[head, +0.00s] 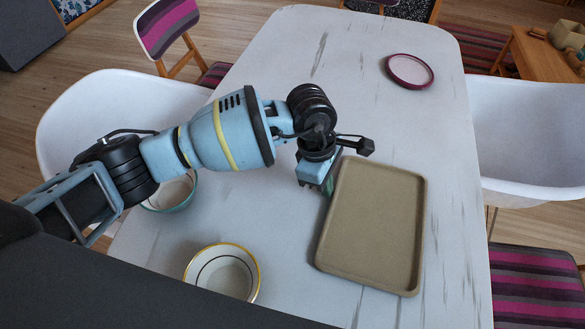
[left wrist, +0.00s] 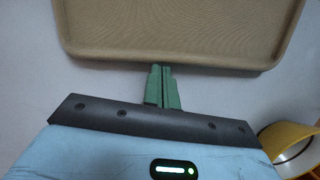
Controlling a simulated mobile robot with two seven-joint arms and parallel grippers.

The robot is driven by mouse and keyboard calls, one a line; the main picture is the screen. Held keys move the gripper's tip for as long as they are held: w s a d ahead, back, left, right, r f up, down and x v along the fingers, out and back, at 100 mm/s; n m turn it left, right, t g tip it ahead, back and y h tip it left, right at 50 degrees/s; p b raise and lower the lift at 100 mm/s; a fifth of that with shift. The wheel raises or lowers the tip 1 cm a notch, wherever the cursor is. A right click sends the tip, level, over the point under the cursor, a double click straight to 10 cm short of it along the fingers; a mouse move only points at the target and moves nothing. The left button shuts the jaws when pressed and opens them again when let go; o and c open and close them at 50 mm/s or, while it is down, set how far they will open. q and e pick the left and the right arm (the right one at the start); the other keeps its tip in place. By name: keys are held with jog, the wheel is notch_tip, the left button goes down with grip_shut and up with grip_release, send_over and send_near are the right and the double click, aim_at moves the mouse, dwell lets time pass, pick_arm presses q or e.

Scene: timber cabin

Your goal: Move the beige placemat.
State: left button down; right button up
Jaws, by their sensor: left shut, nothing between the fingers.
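The beige placemat (head: 372,228) lies flat on the pale table, right of the middle. It is a rounded rectangle with a raised rim, like a shallow tray. In the left wrist view the placemat (left wrist: 178,30) fills the top, its near edge just beyond the fingertips. My left gripper (head: 328,188) is at the placemat's left edge, near its upper left part in the head view. Its green fingers (left wrist: 161,72) are shut together and empty. I cannot tell whether the tips touch the rim. My right gripper is not in view.
On the table (head: 300,270), a yellow-rimmed bowl (head: 222,274) stands at the front left. A teal-rimmed bowl (head: 172,194) is partly hidden by my left arm. A maroon-rimmed plate (head: 410,71) lies at the far right. White chairs (head: 530,135) flank the table. The table's far middle is clear.

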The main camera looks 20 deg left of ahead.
aim_at(365, 210)
pick_arm(q)
jog(key=d, duration=0.2)
jog(key=s+d, duration=0.1)
jog(key=d, duration=0.2)
jog(key=d+b, duration=0.1)
jog(key=d, duration=0.2)
jog(key=shift+s+d, duration=0.2)
jog(key=shift+s, duration=0.2)
jog(key=shift+a, duration=0.1)
